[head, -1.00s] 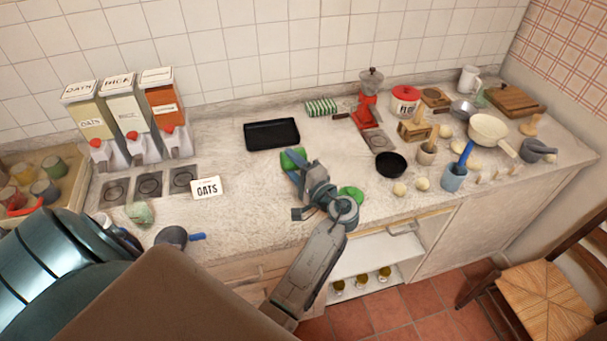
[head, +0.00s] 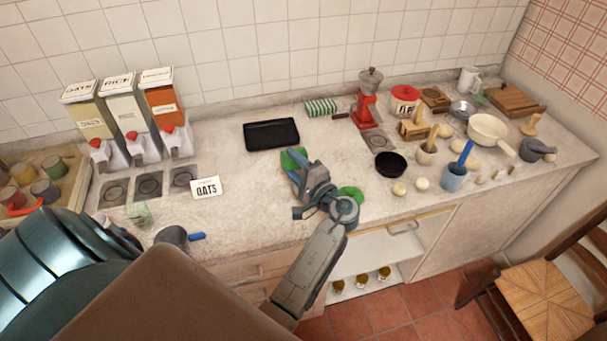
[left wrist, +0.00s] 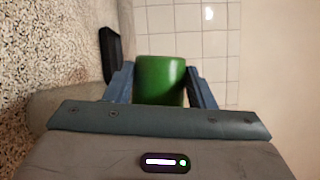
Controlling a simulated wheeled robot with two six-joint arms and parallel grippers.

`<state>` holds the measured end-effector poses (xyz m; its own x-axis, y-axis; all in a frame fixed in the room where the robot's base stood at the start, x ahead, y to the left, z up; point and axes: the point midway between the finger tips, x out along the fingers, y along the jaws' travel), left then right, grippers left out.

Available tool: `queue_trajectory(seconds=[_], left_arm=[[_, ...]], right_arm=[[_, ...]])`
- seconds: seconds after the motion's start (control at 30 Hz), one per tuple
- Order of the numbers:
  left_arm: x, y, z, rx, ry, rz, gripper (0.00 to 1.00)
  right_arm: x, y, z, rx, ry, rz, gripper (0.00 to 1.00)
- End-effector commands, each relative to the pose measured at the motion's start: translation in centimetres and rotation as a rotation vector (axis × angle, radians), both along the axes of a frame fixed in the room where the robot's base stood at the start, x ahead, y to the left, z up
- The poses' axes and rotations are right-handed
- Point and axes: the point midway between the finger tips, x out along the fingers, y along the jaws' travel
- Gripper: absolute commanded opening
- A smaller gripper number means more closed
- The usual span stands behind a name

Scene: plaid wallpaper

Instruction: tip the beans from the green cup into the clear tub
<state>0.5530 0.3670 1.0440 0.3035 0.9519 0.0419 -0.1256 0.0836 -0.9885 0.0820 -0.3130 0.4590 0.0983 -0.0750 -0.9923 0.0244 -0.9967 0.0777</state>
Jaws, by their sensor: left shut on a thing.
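My left gripper (head: 298,168) is shut on the green cup (head: 290,158) above the middle of the counter. In the left wrist view the green cup (left wrist: 160,80) sits between the two blue fingers. That view is rolled, with the counter at left, and the cup looks tipped over on its side. Its inside and any beans are hidden. A small clear tub (head: 139,214) with green tints stands on the counter at far left, well apart from the cup. Another green thing (head: 351,193) shows partly behind my left wrist; I cannot tell what it is. My right gripper is out of view.
A black tray (head: 271,134) lies behind the cup. A black bowl (head: 391,165) and crowded kitchenware are at right. Bare counter lies between card and gripper.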

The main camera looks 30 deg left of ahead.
Motion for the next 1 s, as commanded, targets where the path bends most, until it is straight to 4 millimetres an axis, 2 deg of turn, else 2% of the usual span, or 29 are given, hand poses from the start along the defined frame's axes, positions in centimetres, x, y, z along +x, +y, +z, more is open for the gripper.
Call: queue_trajectory(seconds=[0.33,1.0], left_arm=[[0.04,-0.03,-0.07,0.009,0.010,0.000,0.24],[0.14,-0.11,-0.35,0.032,0.038,0.000,0.24]], right_arm=[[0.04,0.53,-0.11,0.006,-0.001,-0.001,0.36],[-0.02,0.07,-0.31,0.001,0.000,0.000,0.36]])
